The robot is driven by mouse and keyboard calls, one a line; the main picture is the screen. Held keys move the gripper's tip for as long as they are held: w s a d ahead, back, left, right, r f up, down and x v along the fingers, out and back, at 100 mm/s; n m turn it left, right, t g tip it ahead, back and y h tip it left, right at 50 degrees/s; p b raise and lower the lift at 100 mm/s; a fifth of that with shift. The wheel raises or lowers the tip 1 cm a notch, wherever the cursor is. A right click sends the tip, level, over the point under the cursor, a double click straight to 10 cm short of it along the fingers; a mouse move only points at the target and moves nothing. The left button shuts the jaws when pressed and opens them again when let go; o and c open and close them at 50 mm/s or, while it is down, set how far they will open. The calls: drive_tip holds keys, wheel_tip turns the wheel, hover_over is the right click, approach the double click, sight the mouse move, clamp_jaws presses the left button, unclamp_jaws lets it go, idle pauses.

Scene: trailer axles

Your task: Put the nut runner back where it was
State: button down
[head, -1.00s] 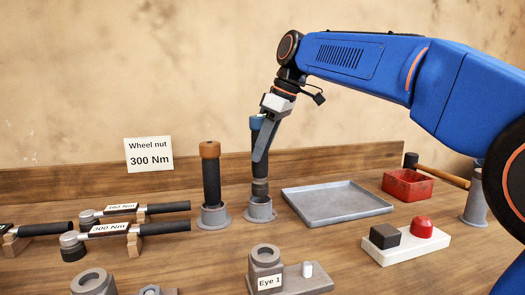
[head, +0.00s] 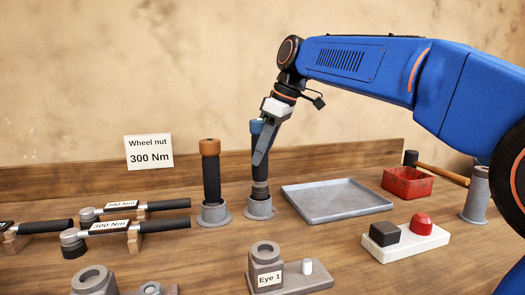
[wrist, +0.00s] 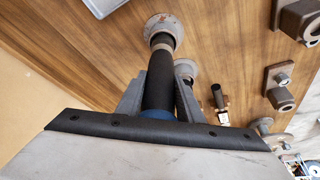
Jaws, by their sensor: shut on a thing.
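The nut runner with a blue top (head: 258,160) stands nearly upright with its lower end in a grey round holder (head: 259,211). My gripper (head: 262,150) is shut on its upper part. In the wrist view, the dark body of the nut runner (wrist: 158,82) runs between the two fingers of my gripper (wrist: 158,98) toward the round holder (wrist: 164,26). How deep its end sits in the holder cannot be told exactly. A second nut runner with an orange-brown top (head: 211,172) stands in its own holder (head: 214,216) just to the left.
A grey tray (head: 336,201) lies close to the right. Torque wrenches (head: 125,228) rest at the left. The Eye 1 fixture (head: 267,270) stands in front.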

drive_tip(key=c, duration=1.2)
unclamp_jaws()
drive_tip(key=v, duration=1.3)
drive_tip(key=shift+a+r, duration=0.2)
